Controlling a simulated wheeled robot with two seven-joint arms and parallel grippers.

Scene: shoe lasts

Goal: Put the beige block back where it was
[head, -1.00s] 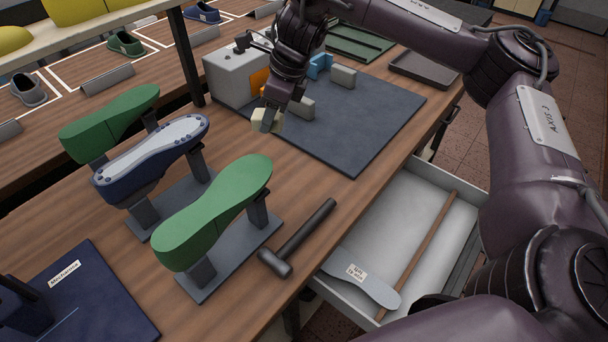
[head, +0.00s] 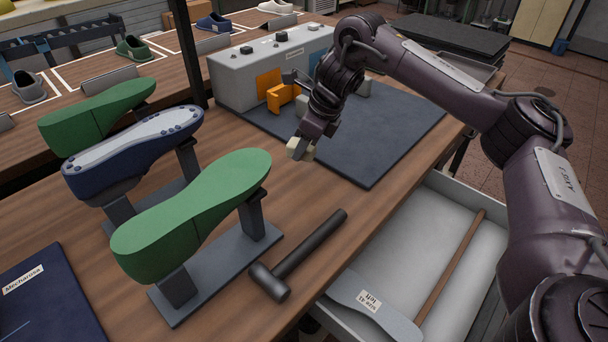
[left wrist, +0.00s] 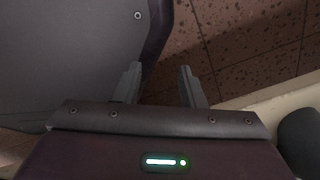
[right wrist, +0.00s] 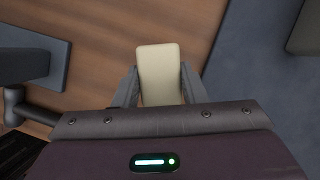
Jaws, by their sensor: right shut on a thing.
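The beige block (right wrist: 159,72) is between the fingers of my right gripper (right wrist: 157,88), which is shut on it. In the head view my right gripper (head: 303,147) holds the block (head: 303,151) near the left front edge of the dark blue mat (head: 385,150). The right wrist view shows the block above bare wood, beside the mat's edge. Whether it touches the table I cannot tell. My left gripper (left wrist: 156,86) shows only in its own wrist view, with its fingers apart and nothing between them, above the brown floor.
Green lasts (head: 195,205) and a dark blue last (head: 130,155) stand on stands at left. A hammer (head: 300,255) lies in front. An open drawer (head: 440,215) holds an insole (head: 372,305) and a brown rod (head: 455,260). A grey box (head: 232,82) and orange piece (head: 283,95) stand behind.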

